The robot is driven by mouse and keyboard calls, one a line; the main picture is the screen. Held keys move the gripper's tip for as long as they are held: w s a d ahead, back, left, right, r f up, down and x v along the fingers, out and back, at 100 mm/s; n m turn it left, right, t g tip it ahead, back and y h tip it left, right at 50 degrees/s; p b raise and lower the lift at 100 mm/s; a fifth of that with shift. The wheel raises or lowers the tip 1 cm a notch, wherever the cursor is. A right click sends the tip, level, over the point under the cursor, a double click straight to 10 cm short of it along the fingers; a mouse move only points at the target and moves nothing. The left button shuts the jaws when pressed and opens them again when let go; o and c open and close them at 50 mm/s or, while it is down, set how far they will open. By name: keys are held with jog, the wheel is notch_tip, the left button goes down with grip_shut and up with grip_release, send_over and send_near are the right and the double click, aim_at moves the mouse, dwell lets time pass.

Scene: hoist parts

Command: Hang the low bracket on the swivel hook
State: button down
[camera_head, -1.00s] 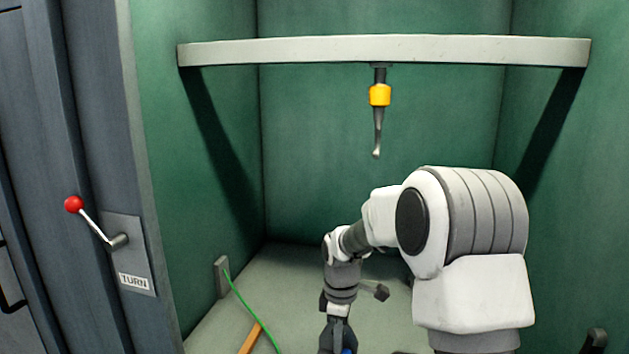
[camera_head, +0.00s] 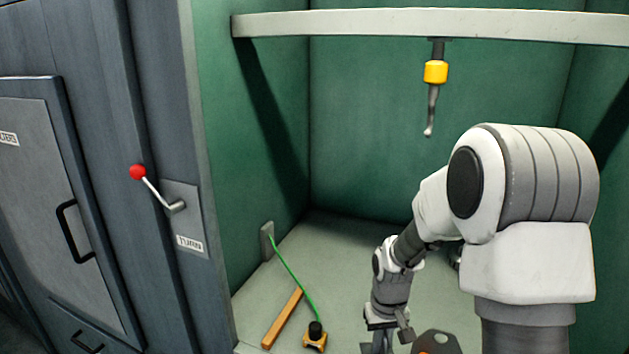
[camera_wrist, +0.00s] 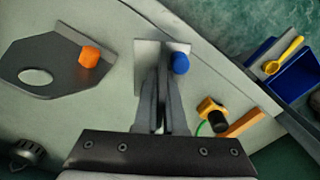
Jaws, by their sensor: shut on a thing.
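The swivel hook (camera_head: 430,110) hangs from the pale beam under a yellow collar, clear of my arm. My gripper (camera_wrist: 160,122) points down in the wrist view, its fingers closed on a grey, upright plate (camera_wrist: 146,62) with a blue knob (camera_wrist: 180,63). The plate is seen nearly edge-on, so its shape is mostly hidden. A dark grey bracket (camera_wrist: 38,80) with a round hole and an orange knob lies left of my fingers; it also shows at the bottom of the head view (camera_head: 420,347). I cannot tell which bracket is the low one.
A yellow and black item (camera_head: 315,338) on a green cord and a wooden strip (camera_head: 282,318) lie on the floor left of my gripper. A red-knobbed crank (camera_head: 155,188) is on the left wall. Open space surrounds the hook.

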jog(key=shift+s+f+m, duration=0.1)
jog(key=shift+s+m, duration=0.3)
jog(key=shift+m, duration=0.3)
jog(key=shift+w, duration=0.1)
jog(key=shift+w+n+b, duration=0.35)
jog(key=shift+w+n, duration=0.35)
jog(key=shift+n, duration=0.5)
jog(key=w+n, duration=0.1)
jog(key=w+r+n+b, duration=0.1)
jog(key=n, duration=0.1)
jog(key=shift+w+r+n, duration=0.1)
jog(key=shift+r+n, duration=0.05)
jog(key=shift+n, duration=0.15)
jog(key=shift+w+r+n+b, duration=0.25)
jog(key=shift+w+r+n, duration=0.3)
jog(key=shift+n, duration=0.7)
jog(key=shift+w+r+n+b, duration=0.3)
jog(key=shift+w+n, duration=0.4)
jog(key=shift+n, duration=0.6)
jog(key=shift+w+r+n+b, duration=0.25)
jog(key=shift+w+r+n, duration=0.3)
jog(key=shift+n, duration=0.7)
jog(key=shift+f, duration=0.1)
jog(key=shift+f+b, duration=0.45)
jog(key=shift+f, duration=4.35)
